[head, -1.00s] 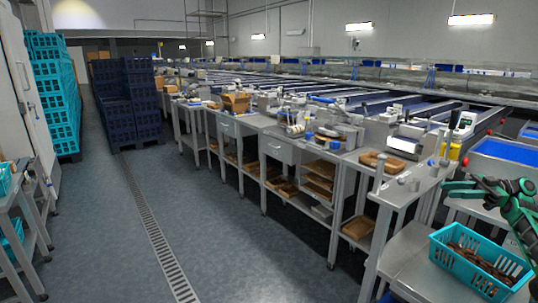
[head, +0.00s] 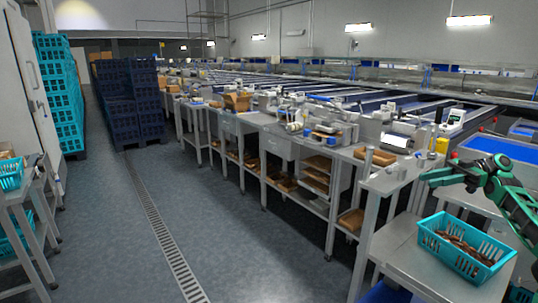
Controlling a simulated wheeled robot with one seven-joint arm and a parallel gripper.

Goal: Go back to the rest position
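My green and black arm (head: 500,185) reaches in from the right edge in the head view. Its far end, where my gripper (head: 430,178) seems to be, points left above the workbench. It is small, and I cannot make out whether the fingers are open or shut. No object shows in it. Below the arm, a teal basket (head: 428,238) holding brown dates (head: 465,248) stands upright on a grey table (head: 400,255). The arm is above and apart from the basket.
A row of grey workbenches (head: 275,145) with trays and tools runs into the distance. Dark blue crates (head: 133,115) and teal crates (head: 62,100) are stacked at the left. The aisle floor (head: 230,225) with its drain grate (head: 160,230) is clear. A cart (head: 35,195) stands at the left edge.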

